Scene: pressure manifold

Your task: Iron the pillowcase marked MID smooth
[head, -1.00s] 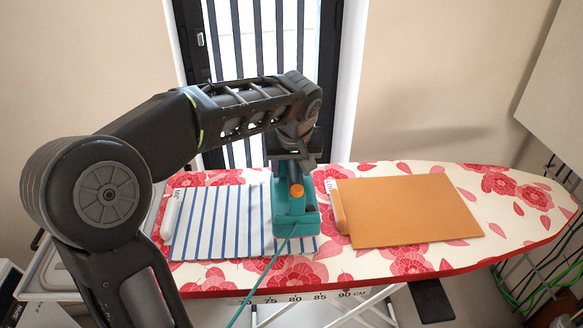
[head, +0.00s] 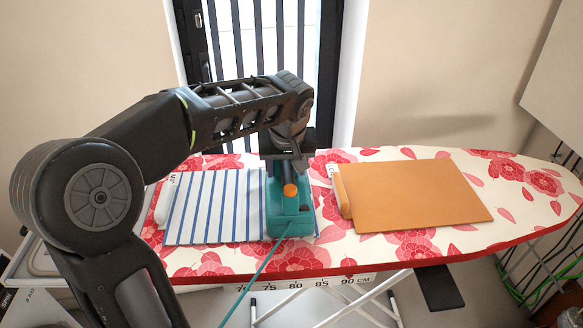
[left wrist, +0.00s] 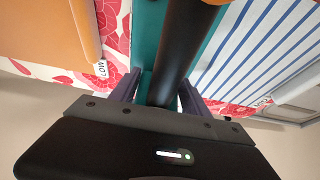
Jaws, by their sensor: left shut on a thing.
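The blue-and-white striped pillowcase (head: 215,207) lies on the left part of the board, with a white bar at its left end. Its tag (head: 172,179) is partly readable and seems to begin with M. The teal iron (head: 292,222) with an orange knob stands on the right end of the stripes and hides part of them. My left gripper (head: 287,160) is shut on the iron's dark handle, which also shows between the fingers in the left wrist view (left wrist: 158,92). A plain orange cloth (head: 415,197) lies to the right; its tag reads LOW in the wrist view (left wrist: 101,67). My right gripper is out of view.
The floral ironing board (head: 520,200) has free room at its right end. A teal cord (head: 262,268) runs from the iron over the front edge. An orange bar (head: 342,192) edges the orange cloth, close right of the iron. A wall stands behind.

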